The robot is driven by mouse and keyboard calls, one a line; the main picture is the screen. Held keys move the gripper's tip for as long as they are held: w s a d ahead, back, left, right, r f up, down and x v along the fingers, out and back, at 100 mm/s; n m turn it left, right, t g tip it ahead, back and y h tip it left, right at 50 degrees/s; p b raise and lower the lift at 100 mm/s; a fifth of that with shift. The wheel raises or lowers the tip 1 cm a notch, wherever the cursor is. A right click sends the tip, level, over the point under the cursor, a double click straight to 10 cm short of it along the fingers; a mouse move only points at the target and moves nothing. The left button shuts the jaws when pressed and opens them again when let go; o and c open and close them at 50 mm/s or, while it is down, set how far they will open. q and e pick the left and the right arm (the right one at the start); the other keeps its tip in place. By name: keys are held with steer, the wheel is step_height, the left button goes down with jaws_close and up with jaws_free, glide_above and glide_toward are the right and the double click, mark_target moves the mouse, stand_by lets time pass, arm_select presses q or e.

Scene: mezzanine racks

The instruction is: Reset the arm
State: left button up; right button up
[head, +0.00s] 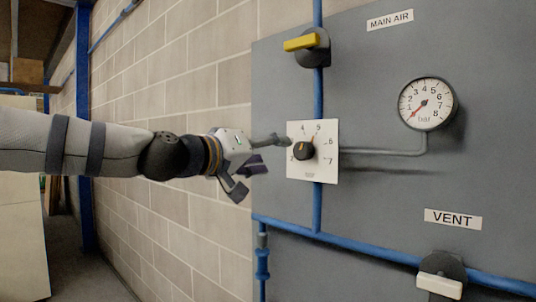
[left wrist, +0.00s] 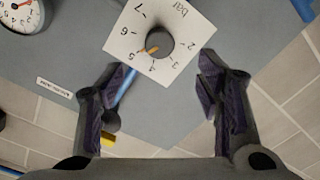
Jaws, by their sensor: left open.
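My left arm reaches in from the left in the head view. Its gripper (head: 258,164) is open and empty, just left of a square white dial plate (head: 325,173) with a round black knob (head: 303,151). In the left wrist view the spread fingers of my left gripper (left wrist: 163,92) point toward the knob (left wrist: 160,41), which shows beyond and between them, apart from both. The knob's orange mark points around 4 to 5 on the plate's scale. My right gripper is in neither view.
A grey panel (head: 385,205) carries the dial, a gauge (head: 426,104) with its needle at the low end, a yellow MAIN AIR handle (head: 300,43), a white VENT handle (head: 439,286) and blue pipes (head: 317,206). A block wall (head: 165,65) runs behind my arm.

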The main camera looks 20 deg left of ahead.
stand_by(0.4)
arm_select(q)
steer(key=d+f+g+y, duration=0.1)
steer(key=d+f+g, duration=0.1)
steer(key=f, duration=1)
steer(key=d+f+g, duration=0.2)
steer(key=f+g, duration=0.1)
steer(key=f, duration=0.9)
steer(key=s+f+g+y, duration=0.1)
steer(key=s+f+g, duration=0.1)
steer(key=s+f, duration=0.35)
steer(key=s+d+f+m+g, duration=0.1)
steer(key=s+f, duration=0.2)
steer(key=f, duration=0.6)
steer(key=s+f+g+y, duration=0.1)
steer(key=s+f+g, duration=0.1)
steer(key=s+f, duration=0.35)
steer(key=s+a+f+m+g+y, duration=0.1)
steer(key=s+f+g, duration=0.3)
steer(key=s, duration=1.2)
steer(key=s+a+f+m+g+y, duration=0.1)
steer(key=s+a+f+g, duration=0.2)
steer(key=s+f, duration=0.9)
steer(key=s+g, duration=0.1)
steer(key=s, duration=0.3)
steer(key=shift+s+f, duration=0.2)
steer(key=shift+s, duration=0.05)
steer(key=shift+a, duration=0.1)
